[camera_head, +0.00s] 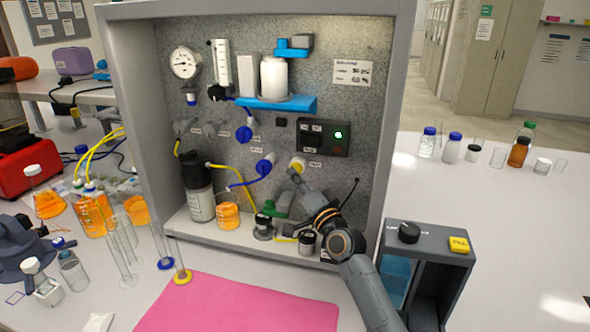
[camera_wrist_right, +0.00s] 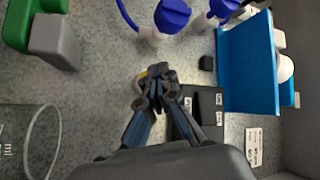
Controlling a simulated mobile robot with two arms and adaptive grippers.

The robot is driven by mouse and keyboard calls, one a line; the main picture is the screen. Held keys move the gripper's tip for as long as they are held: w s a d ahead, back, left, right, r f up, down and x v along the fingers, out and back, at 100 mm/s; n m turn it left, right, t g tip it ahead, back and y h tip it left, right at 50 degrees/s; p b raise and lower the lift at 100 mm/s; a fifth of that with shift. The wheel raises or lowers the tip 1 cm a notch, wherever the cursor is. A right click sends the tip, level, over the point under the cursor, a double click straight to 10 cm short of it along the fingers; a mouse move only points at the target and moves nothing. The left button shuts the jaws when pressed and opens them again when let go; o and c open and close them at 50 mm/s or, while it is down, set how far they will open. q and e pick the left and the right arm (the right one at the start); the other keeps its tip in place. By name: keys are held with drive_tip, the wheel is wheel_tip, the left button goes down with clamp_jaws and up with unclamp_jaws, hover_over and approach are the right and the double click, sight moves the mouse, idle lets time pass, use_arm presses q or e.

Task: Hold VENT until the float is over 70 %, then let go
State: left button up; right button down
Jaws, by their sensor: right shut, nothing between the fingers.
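My right gripper (camera_head: 299,180) is shut and empty, with its fingertips at the cream-yellow knob (camera_head: 298,163) on the rig's back panel. In the right wrist view the closed fingertips (camera_wrist_right: 155,84) cover most of this knob, and only a yellowish edge (camera_wrist_right: 142,76) shows. I cannot tell whether they press it, and the small label beside it is unreadable. A clear upright float tube (camera_head: 222,66) is mounted at the panel's upper left. Its float level is too small to read. My left gripper is not in view.
Blue knobs (camera_head: 264,166) sit left of the yellow one. A black box (camera_head: 322,137) with a lit green light is just above it, and a blue shelf (camera_head: 290,103) higher up. A beaker of orange liquid (camera_head: 228,212) stands on the rig floor. A pink mat (camera_head: 235,305) lies in front.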

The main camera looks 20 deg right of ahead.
drive_tip(key=shift+s+a+p, duration=0.3)
drive_tip(key=shift+s+a, duration=0.1)
drive_tip(key=shift+s, duration=0.15)
drive_tip(key=s+a+p, duration=0.2)
drive_tip(key=s+p, duration=0.1)
drive_tip(key=s, duration=0.1)
drive_tip(key=shift+s+a, duration=0.1)
drive_tip(key=shift+a, duration=0.3)
